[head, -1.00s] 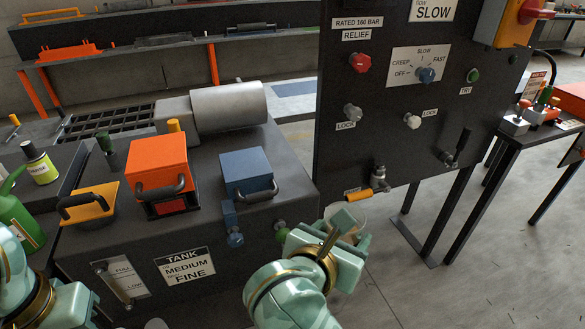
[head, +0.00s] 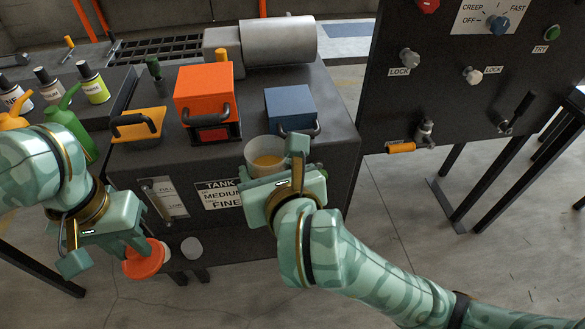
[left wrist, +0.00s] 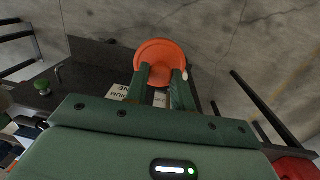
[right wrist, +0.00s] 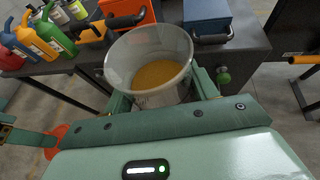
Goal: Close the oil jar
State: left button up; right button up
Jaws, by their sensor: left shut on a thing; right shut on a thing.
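The oil jar (head: 265,150) is a clear, open-topped tub with amber oil inside. My right gripper (head: 282,172) is shut on it and holds it upright in front of the tank. In the right wrist view the jar (right wrist: 149,58) sits between the fingers, its mouth uncovered. An orange-red round lid (head: 143,262) is in my left gripper (head: 138,246), low and to the left of the jar. The left wrist view shows the lid (left wrist: 160,54) between the two fingertips. Lid and jar are well apart.
The dark tank bench (head: 300,219) stands behind both grippers, with an orange box (head: 204,92) and a blue box (head: 289,107) on top. Several bottles stand at the left, including a green one (head: 70,128). The control panel (head: 440,110) is at the right.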

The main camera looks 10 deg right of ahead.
dwell(0.3)
pick_arm(q)
jog(key=w+d+r, duration=1.2)
jog(key=w+d, duration=0.5)
jog(key=s+d+r+m, duration=0.1)
jog(key=s+d+r, duration=0.1)
jog(key=s+d+r+m, duration=0.2)
jog(key=s, duration=0.1)
jog(key=s+d+r+m, duration=0.1)
jog(key=s+d+r, duration=0.1)
jog(key=shift+s+d+r+m+y, duration=0.2)
jog(key=shift+s+d+m+y, duration=0.1)
jog(key=shift+d+y, duration=0.1)
jog(key=s+r, duration=0.1)
jog(key=s+a+r, duration=0.1)
jog(key=r, duration=0.1)
jog(key=shift+s+a+m, duration=0.1)
jog(key=shift+m, duration=0.3)
jog(key=shift+f, duration=0.1)
